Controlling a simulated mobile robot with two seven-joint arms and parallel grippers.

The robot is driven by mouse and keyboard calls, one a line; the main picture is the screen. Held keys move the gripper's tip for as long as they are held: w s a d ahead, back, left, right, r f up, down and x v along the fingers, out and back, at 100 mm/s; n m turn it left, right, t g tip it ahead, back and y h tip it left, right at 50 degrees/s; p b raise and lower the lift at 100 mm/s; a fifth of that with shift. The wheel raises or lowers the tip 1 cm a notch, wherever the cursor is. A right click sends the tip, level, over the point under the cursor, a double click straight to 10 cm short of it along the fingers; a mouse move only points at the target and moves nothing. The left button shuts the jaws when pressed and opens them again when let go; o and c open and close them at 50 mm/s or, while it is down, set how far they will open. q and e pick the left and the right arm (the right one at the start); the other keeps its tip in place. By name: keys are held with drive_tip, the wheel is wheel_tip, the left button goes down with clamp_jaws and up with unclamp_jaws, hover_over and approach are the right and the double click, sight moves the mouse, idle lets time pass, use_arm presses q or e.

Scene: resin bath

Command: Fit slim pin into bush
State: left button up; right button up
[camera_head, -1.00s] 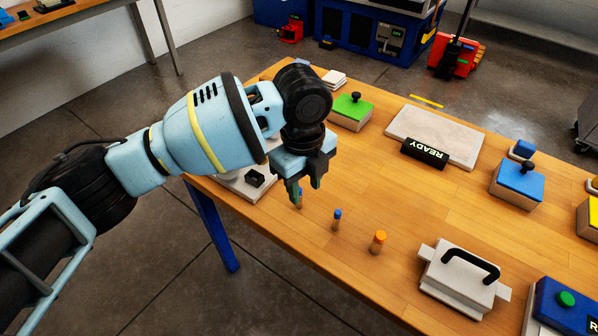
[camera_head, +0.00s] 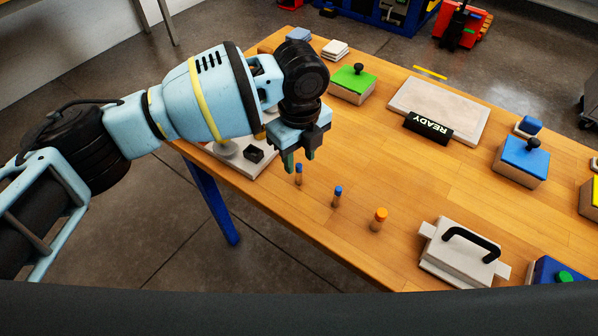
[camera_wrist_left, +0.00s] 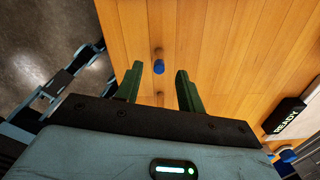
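A slim blue-topped pin (camera_head: 298,174) stands upright on the wooden table, near its front edge. A second blue-topped pin (camera_head: 337,196) and a thicker orange-topped pin (camera_head: 379,219) stand to its right. My left gripper (camera_head: 299,165) is open and empty, just above the leftmost pin. In the left wrist view a blue pin top (camera_wrist_left: 159,67) shows in the gap between the spread green fingertips (camera_wrist_left: 159,72); which blue pin it is I cannot tell for sure. I cannot make out the bush. My right gripper is not in view.
A white plate with a black block (camera_head: 253,154) lies left of the pins. A white block with a black handle (camera_head: 461,254) stands at the front right. A READY sign (camera_head: 428,128), a pale slab (camera_head: 455,105), a green-topped box (camera_head: 353,83) and a blue-topped box (camera_head: 521,160) stand farther back.

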sight(299, 165)
use_arm(q)
drive_tip(key=shift+f, duration=1.7)
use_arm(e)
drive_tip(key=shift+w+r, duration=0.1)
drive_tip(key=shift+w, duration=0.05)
use_arm(q)
clamp_jaws()
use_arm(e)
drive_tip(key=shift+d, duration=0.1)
use_arm(q)
drive_tip(key=shift+r, duration=0.1)
